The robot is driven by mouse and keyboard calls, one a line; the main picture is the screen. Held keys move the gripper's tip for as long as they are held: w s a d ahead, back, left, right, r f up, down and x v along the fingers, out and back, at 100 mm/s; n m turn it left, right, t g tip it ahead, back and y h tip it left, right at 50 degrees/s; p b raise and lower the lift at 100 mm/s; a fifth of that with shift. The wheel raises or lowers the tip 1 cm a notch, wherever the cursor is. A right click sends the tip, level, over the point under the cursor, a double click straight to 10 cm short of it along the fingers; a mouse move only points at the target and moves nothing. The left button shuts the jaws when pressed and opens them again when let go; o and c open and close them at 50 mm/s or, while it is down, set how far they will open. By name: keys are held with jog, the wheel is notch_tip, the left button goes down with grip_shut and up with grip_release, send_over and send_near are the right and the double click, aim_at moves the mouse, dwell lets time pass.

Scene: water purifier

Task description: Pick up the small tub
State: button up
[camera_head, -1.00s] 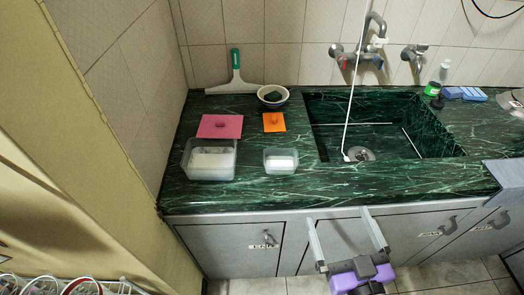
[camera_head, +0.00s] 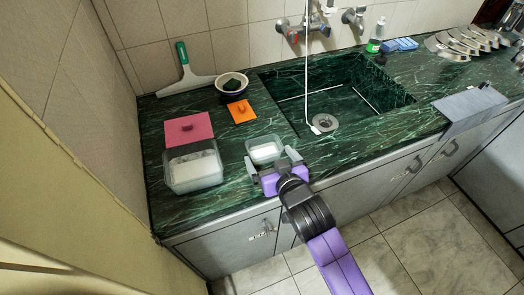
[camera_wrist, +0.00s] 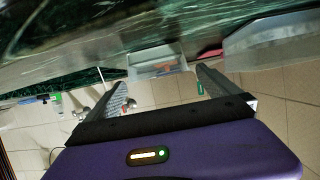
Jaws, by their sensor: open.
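The small tub (camera_head: 264,149) is a clear, open box with white contents, standing on the green marble counter left of the sink. My gripper (camera_head: 269,155) is open at the tub's front side, with one finger near each front corner. In the wrist view, which is upside down, the small tub (camera_wrist: 157,63) shows ahead between the two spread fingers (camera_wrist: 162,80). I cannot tell whether the fingertips reach past its front wall. Nothing is held.
A larger clear tub (camera_head: 194,177) stands to the left, with a pink lid (camera_head: 188,129) behind it. An orange lid (camera_head: 241,112) and a bowl (camera_head: 232,86) lie behind the small tub. The sink (camera_head: 340,100) is to the right.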

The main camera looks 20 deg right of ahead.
aim_at(261, 142)
jog(key=shift+p+x, duration=0.4)
jog(key=shift+x, duration=2.75)
jog(key=shift+d+f, duration=0.15)
jog(key=c, duration=1.3)
jog(key=shift+o, duration=0.2)
jog(key=shift+r, duration=0.25)
notch_tip(261, 142, up, 20)
jog(key=shift+f, duration=0.25)
jog(key=shift+s, duration=0.1)
